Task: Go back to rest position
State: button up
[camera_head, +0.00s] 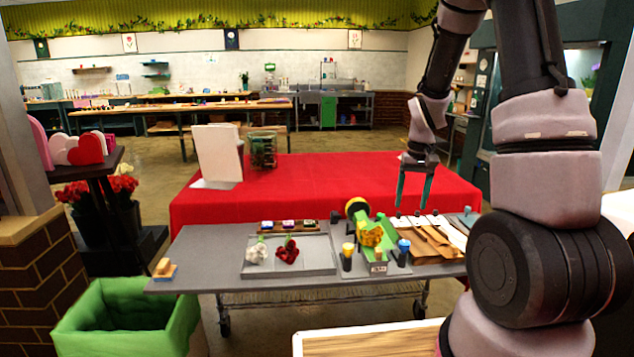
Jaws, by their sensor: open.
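My gripper (413,190) hangs at the end of my arm on the right side of the view. Its two dark fingers point down and stand apart, with nothing between them. It shows in front of the red-covered table (330,185), above the right part of the grey cart (205,245). A yellow flower (371,235) lies on a green holder (376,262) on the cart, left of my gripper and apart from it. A red flower (288,252) and a white flower (257,253) lie in a grey tray (312,267).
A green-lined bin (75,325) stands at lower left. Brown and white wraps (432,238) lie at the cart's right. Small cups (403,256) stand near the front. A white board (217,153) and a glass vase (262,150) stand on the red table. Floor is open behind it.

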jog(key=s+a+r+m+t+y, duration=0.1)
jog(key=s+a+r+t, duration=0.15)
jog(key=r, duration=0.55)
jog(key=s+a+r+t, duration=0.15)
jog(key=s+r, duration=0.25)
jog(key=r, duration=0.5)
jog(key=s+a+r+m+t, duration=0.1)
jog(key=s+a+r+t, duration=0.1)
jog(key=s+r, duration=0.7)
jog(key=s+a, duration=0.1)
jog(key=s, duration=0.3)
jog(key=shift+a+t+y, duration=0.3)
jog(key=shift+t, duration=0.1)
jog(key=shift+w, duration=0.1)
